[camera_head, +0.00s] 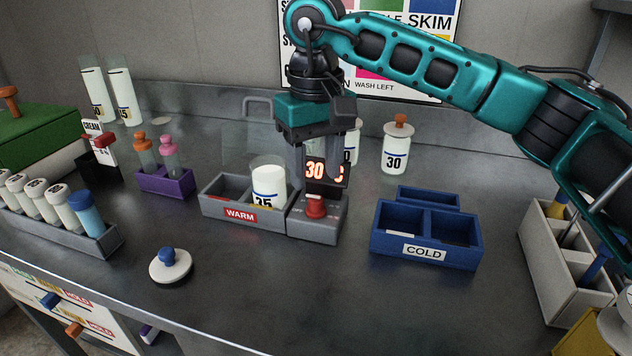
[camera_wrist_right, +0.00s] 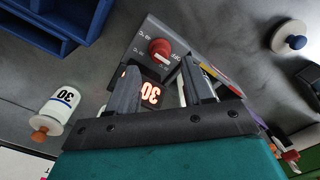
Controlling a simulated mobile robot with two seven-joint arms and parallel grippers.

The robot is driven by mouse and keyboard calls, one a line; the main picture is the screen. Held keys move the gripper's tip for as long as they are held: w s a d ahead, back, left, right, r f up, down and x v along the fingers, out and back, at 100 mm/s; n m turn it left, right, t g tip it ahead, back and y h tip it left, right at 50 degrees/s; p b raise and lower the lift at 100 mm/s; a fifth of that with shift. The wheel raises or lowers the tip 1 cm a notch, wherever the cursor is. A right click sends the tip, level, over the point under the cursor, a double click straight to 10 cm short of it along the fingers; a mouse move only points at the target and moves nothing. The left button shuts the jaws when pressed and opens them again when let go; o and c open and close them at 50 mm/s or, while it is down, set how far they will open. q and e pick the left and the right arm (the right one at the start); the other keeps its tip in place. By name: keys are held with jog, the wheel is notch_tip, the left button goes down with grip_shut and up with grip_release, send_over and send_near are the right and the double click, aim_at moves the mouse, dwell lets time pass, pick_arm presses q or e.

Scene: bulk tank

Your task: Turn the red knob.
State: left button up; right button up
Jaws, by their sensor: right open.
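The red knob (camera_head: 316,207) stands on the sloped front of a small grey control box (camera_head: 313,232). It also shows in the right wrist view (camera_wrist_right: 160,49), with a pale mark on it and small dial markings around it. A lit display (camera_head: 315,170) behind the knob reads 30, with its right part hidden by a finger. My right gripper (camera_head: 318,172) is open, pointing down above the box. In the right wrist view its two fingertips (camera_wrist_right: 162,72) are spread to either side, short of the knob, with nothing between them. My left gripper is not in view.
A grey WARM tray (camera_head: 240,214) holding a white 35 jar (camera_head: 268,186) adjoins the box on the left. A blue COLD tray (camera_head: 424,252) stands to the right. A white lid with a blue handle (camera_head: 170,266) lies in front. The counter ahead of the box is clear.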

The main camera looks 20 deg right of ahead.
aim_at(316, 198)
notch_tip(316, 198, up, 8)
jog(key=p, duration=0.1)
jog(key=shift+r, duration=0.2)
dwell(0.3)
